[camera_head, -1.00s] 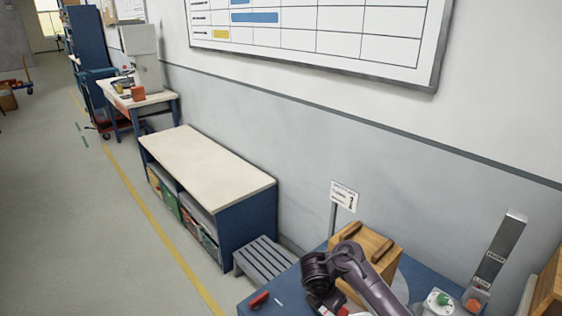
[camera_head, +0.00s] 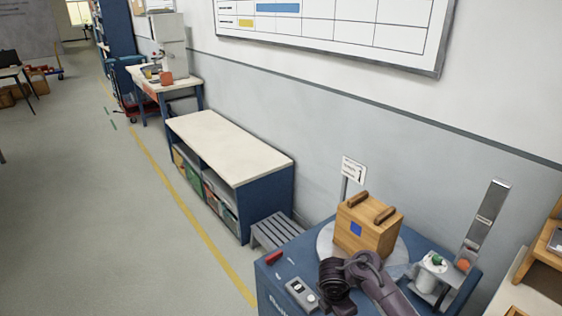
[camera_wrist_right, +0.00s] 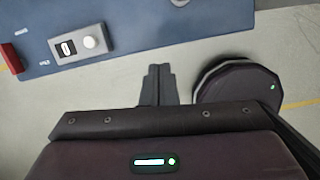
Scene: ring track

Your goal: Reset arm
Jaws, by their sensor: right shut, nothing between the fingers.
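My right arm comes in from the bottom right of the head view, over the front of the blue table (camera_head: 284,267). Its gripper is not clearly visible there, being hidden by the arm. In the right wrist view the two fingers of my right gripper (camera_wrist_right: 160,72) are together, with nothing between them. They are over the pale floor, just beyond the table edge in that picture. My left gripper is not in view.
A wooden box (camera_head: 360,240) with two dark handles sits on a round plate on the table. A grey control box with a knob (camera_wrist_right: 92,43) and a red item (camera_wrist_right: 11,57) lie near the table edge.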

